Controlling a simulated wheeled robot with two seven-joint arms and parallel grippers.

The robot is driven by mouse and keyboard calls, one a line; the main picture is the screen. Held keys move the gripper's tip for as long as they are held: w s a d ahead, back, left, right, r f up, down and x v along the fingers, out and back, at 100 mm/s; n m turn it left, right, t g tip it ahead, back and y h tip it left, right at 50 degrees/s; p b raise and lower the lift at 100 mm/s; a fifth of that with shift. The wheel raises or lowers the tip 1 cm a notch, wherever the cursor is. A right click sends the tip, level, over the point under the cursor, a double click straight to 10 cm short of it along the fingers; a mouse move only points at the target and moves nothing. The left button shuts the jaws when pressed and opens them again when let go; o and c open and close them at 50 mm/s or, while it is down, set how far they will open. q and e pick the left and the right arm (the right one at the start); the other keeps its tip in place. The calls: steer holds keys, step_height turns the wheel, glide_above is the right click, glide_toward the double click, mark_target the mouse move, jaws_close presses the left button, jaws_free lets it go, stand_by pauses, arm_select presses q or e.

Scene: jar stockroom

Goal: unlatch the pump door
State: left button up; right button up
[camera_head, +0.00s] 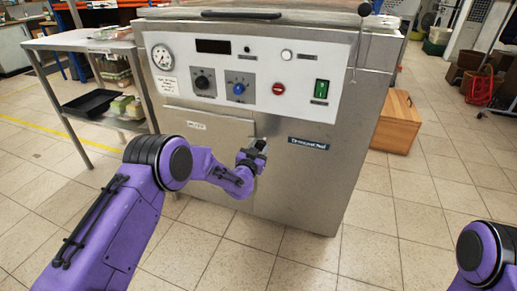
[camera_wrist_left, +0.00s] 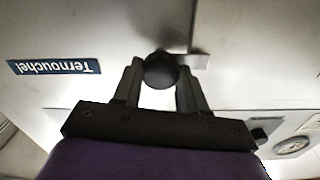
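The pump door (camera_head: 208,133) is a plain metal panel low on the front of the steel machine, with a small label near its top left. Its black round latch knob (camera_wrist_left: 161,70) shows in the left wrist view, at the edge of the panel, beside a small metal tab. My left gripper (camera_wrist_left: 161,84) has one finger on each side of the knob, with no clear gap, and looks shut on it. In the head view the gripper (camera_head: 254,153) is at the door's right side and hides the knob. My right gripper is out of view.
The machine's control panel (camera_head: 246,76) with gauge, knobs and switches is above the door. A metal side table (camera_head: 84,42) with a black tray stands at the left. A wooden box (camera_head: 397,125) sits on the floor at the right. The tiled floor in front is clear.

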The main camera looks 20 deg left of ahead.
arm_select(q)
steer(key=shift+n, duration=0.3)
steer(key=n, duration=0.3)
steer(key=shift+n, duration=0.3)
steer(key=n+b, duration=0.1)
steer(key=n, duration=0.3)
steer(key=shift+a+f+n, duration=0.1)
steer(key=shift+f+n, duration=0.05)
steer(key=shift+n, duration=0.15)
steer(key=n+b, duration=0.1)
steer(key=n, duration=0.3)
steer(key=shift+n, duration=0.3)
steer(key=shift+f+n+b, duration=0.1)
steer(key=shift+n+b, duration=0.75)
steer(key=shift+n, duration=1.35)
steer(key=o, duration=1.1)
steer(key=shift+c, duration=0.2)
